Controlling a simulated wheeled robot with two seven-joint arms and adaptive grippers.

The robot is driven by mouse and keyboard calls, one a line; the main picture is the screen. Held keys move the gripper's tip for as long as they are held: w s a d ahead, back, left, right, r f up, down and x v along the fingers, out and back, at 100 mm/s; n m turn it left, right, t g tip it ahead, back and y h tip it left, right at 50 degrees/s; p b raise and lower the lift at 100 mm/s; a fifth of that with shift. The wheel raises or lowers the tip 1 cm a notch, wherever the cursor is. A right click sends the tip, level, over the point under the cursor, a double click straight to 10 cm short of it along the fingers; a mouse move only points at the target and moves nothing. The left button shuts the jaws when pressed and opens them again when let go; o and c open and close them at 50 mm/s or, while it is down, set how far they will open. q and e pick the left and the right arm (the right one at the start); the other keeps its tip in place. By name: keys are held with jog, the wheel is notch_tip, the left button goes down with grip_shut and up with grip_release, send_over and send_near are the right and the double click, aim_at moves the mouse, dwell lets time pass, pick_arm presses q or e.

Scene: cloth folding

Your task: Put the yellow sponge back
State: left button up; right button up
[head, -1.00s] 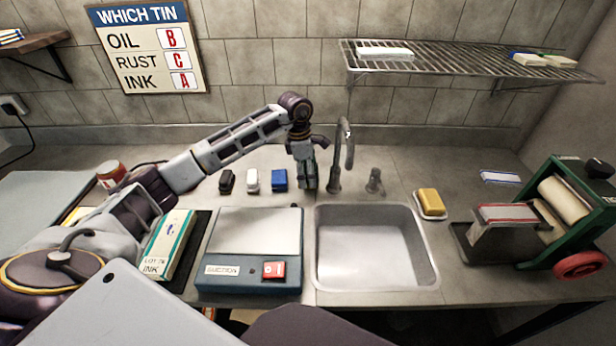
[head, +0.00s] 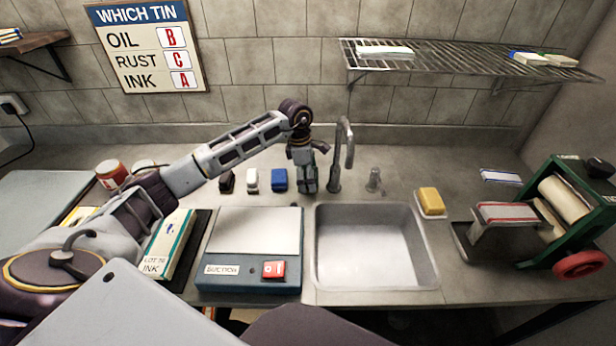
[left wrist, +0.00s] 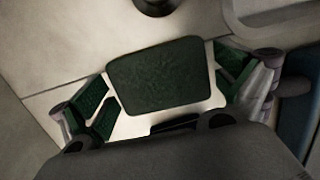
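The yellow sponge (head: 430,201) lies on a small white dish (head: 442,215) on the counter, just right of the sink (head: 366,280). My left gripper (head: 308,182) points down behind the sink's left edge, beside the tap and well left of the sponge. The left wrist view shows a dark green block (left wrist: 158,76) between its spread, green-padded fingers (left wrist: 165,92). I cannot tell whether the pads touch the block or whether it is held. The yellow sponge is not in the left wrist view. My right gripper is not in view.
The tap (head: 345,155) stands close right of my left gripper. A black block (head: 227,181), a white block (head: 252,181) and a blue block (head: 280,180) are lined up to its left. A scale-like box (head: 250,285) is in front. A green roller machine (head: 560,215) stands at right.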

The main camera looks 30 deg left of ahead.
pick_arm(q)
jog(key=shift+r, duration=0.1)
dwell(0.3)
notch_tip(320, 180, up, 12)
jog(key=a, duration=0.1)
jog(key=shift+s+a, duration=0.35)
dwell(0.7)
